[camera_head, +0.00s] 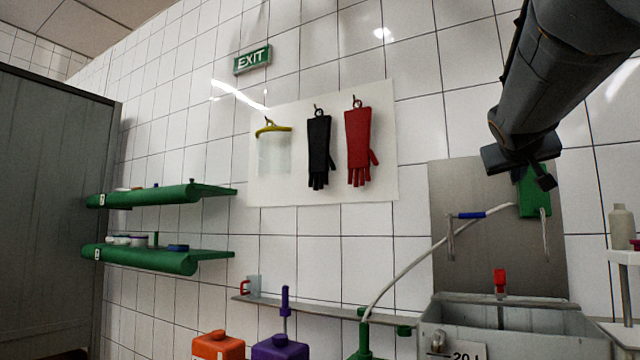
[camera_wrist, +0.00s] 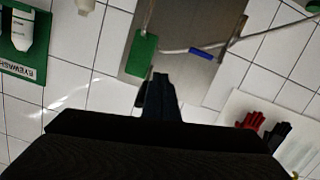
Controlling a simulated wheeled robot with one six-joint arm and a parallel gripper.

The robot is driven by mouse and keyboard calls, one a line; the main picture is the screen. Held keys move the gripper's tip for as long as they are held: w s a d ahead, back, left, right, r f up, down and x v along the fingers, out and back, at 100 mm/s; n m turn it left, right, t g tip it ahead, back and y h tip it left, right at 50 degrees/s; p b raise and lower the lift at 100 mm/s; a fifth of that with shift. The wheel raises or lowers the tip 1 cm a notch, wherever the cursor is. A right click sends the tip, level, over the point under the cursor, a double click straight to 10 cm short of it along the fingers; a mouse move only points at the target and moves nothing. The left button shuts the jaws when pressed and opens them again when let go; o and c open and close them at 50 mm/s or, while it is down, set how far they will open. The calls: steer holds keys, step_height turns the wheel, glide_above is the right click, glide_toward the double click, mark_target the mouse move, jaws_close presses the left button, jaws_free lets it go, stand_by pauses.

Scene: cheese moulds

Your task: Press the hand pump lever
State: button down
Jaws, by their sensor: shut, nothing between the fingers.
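My gripper (camera_head: 543,180) is at the upper right in the head view, in front of a grey wall panel (camera_head: 455,190). Its dark fingers are shut and empty; they also show in the wrist view (camera_wrist: 160,80). A flat green piece (camera_head: 535,205) hangs just behind the fingertips; whether they touch cannot be told. I cannot tell for sure which part is the hand pump lever. A purple upright pump-like stem (camera_head: 285,302) stands on a purple container (camera_head: 280,347), low and left of my gripper. A green upright fitting (camera_head: 362,342) with a pale hose stands right of it.
A grey 20 L tank (camera_head: 450,325) with a red-topped fitting (camera_head: 499,278) stands below my gripper. The hose (camera_head: 410,262) arcs to the panel, near a blue piece (camera_head: 470,215). An orange container (camera_head: 218,346) stands left. Gloves (camera_head: 358,145) and green shelves (camera_head: 165,195) line the wall.

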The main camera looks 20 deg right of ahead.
steer(key=w+a+f+n+y, duration=0.1)
steer(key=w+a+f+y, duration=0.2)
steer(key=w+a+f, duration=0.3)
steer(key=w+a+f+n+y, duration=0.2)
steer(key=w+a+f, duration=0.2)
steer(key=a+f, duration=0.4)
steer(key=w+a+f+n+g+y, duration=0.25)
steer(key=a+f+y, duration=0.25)
steer(key=a+f, duration=1.15)
steer(key=s+a+f+n+g+y, duration=0.1)
steer(key=s+a+f, duration=0.25)
steer(key=a, duration=0.25)
steer(key=s+a+f+n+g+y, duration=0.1)
steer(key=s+a+f, duration=0.1)
steer(key=a+f, duration=0.3)
steer(key=s+a+f+n+g, duration=0.1)
steer(key=s+a+f+n, duration=0.1)
steer(key=s+a+f, duration=0.3)
steer(key=s+a+f+n+g, duration=0.2)
steer(key=s+a+f, duration=0.3)
steer(key=s, duration=0.4)
steer(key=s+a+f+n+g+y, duration=0.1)
steer(key=s+a+f+g, duration=0.2)
steer(key=s+a+f, duration=0.3)
steer(key=s+a, duration=0.1)
steer(key=s, duration=0.2)
steer(key=shift+s+a+n, duration=0.2)
steer(key=shift+a+n, duration=0.1)
steer(key=shift+n, duration=0.05)
steer(key=shift+f, duration=0.1)
